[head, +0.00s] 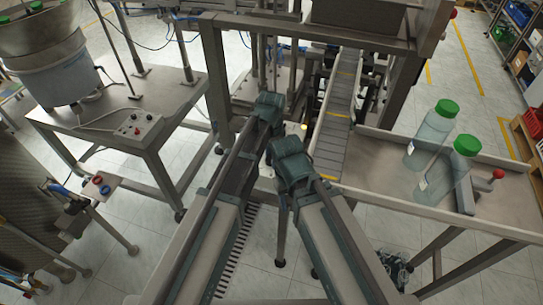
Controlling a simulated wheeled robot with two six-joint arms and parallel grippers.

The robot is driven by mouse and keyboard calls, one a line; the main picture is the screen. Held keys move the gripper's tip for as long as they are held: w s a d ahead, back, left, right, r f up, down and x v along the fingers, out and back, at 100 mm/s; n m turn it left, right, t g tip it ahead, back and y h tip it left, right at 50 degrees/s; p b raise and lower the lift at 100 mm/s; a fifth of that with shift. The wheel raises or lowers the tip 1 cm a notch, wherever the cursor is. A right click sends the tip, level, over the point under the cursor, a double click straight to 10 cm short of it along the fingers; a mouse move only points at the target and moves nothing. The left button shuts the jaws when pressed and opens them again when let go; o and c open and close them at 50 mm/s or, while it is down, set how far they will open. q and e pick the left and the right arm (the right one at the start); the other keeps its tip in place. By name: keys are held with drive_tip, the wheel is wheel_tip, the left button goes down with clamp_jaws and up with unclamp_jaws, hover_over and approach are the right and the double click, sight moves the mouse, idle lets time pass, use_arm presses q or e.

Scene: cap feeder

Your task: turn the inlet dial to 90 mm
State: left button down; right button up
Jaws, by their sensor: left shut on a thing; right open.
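My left gripper (268,104) is the higher one, near the frame post left of the conveyor (332,142). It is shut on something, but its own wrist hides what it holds. My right gripper (285,148) is open, lower and slightly right of the left one, with its fingers mostly hidden by its wrist. I cannot make out the inlet dial or its scale. The dial may be hidden behind my grippers.
Two clear bottles with green caps (432,126) (452,164) stand on the right table (395,165), near a red-knobbed lever (497,174). A control box (139,128) and a bowl feeder (45,60) stand on the left table. A metal post (216,75) rises left of my grippers.

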use_arm(q)
drive_tip(key=shift+c, duration=1.3)
unclamp_jaws()
drive_tip(key=shift+r, duration=0.1)
wheel_tip(320, 180, up, 14)
drive_tip(key=p, duration=1.4)
drive_tip(key=shift+f, duration=0.2)
